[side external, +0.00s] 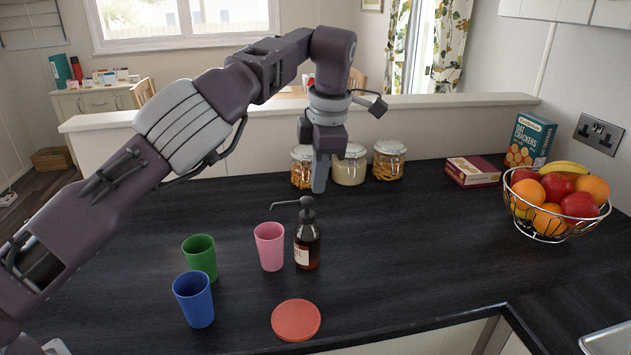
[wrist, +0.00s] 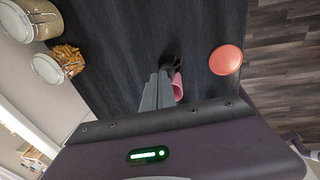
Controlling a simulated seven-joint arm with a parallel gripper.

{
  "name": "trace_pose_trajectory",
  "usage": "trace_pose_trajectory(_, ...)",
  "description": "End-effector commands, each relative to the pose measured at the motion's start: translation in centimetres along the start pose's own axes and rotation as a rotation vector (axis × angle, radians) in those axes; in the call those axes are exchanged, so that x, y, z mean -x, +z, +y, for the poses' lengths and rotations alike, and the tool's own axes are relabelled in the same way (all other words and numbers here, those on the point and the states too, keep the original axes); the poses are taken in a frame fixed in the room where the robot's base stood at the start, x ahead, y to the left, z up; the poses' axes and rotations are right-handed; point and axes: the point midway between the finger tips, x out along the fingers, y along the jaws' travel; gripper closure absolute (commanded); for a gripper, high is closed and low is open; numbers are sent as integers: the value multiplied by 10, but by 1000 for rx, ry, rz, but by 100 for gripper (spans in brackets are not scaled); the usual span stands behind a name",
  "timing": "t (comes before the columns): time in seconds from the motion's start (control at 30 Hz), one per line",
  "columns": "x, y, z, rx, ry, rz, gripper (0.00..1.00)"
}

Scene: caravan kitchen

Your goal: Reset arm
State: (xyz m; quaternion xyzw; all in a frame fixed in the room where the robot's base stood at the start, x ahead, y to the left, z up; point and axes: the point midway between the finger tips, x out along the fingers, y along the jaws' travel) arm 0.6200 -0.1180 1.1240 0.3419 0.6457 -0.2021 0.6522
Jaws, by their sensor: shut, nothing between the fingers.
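My arm reaches in from the left in the side external view. My gripper (side external: 319,186) points down above the dark worktop, shut and empty, behind and above the soap pump bottle. In the wrist view my gripper (wrist: 158,88) is also shut, and its fingers partly hide the pump bottle (wrist: 170,65) and the pink cup (wrist: 178,87). In the side external view the brown pump bottle (side external: 307,245) stands upright just right of the pink cup (side external: 269,247). A green cup (side external: 200,257) and a blue cup (side external: 194,300) stand to the left.
A red coaster (side external: 296,320) lies near the front edge. Glass jars (side external: 349,166) stand along the back ledge. A wire fruit bowl (side external: 556,205), a cracker box (side external: 530,140) and a flat box (side external: 472,171) are at the right. The worktop's right middle is clear.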

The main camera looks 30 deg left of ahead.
Motion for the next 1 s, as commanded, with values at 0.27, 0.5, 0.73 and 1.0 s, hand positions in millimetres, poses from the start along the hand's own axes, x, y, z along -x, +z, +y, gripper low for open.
trace_pose_trajectory(0.27, 62, -106, 25, -314, -112, -273, 100)
trace_pose_trajectory(0.5, 103, -224, -80, -1214, 141, -478, 100)
trace_pose_trajectory(0.73, 71, -294, -183, -2051, 502, -161, 100)
trace_pose_trajectory(1.0, 51, -309, -200, -2264, 556, 2, 100)
